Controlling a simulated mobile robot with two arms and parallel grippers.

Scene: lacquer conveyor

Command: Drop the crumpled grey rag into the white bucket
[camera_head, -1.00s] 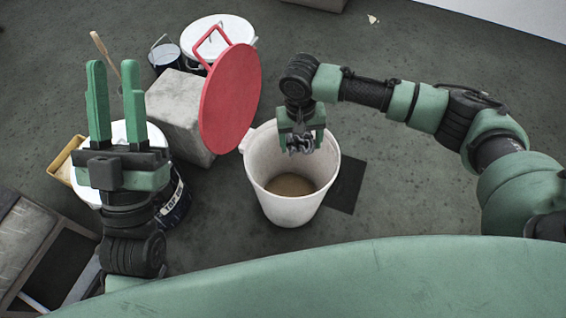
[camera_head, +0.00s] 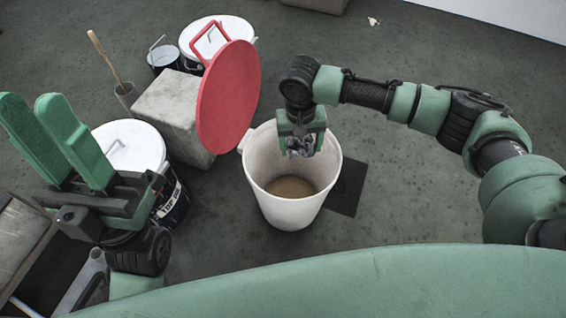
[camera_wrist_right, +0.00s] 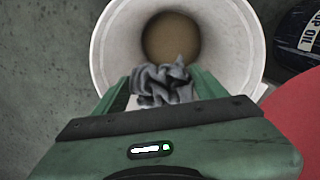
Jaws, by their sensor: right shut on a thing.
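The crumpled grey rag (camera_head: 301,147) is held between the fingers of my right gripper (camera_head: 302,143). It also shows in the right wrist view (camera_wrist_right: 162,82). The right gripper is shut on it, over the mouth of the white bucket (camera_head: 275,207), near its back rim. The bucket stands upright and open, with a brownish bottom visible; it fills the upper middle of the right wrist view (camera_wrist_right: 112,40). A red round lid (camera_head: 228,98) with a handle stands tilted up behind the bucket's left side. My left gripper (camera_head: 35,112) is open and empty at the left.
A grey block (camera_head: 172,110) stands left of the red lid. White-lidded buckets (camera_head: 132,146) stand at the left and back (camera_head: 217,36), with a small dark pail (camera_head: 163,57). A dark square (camera_head: 347,188) lies right of the white bucket. The floor at right is clear.

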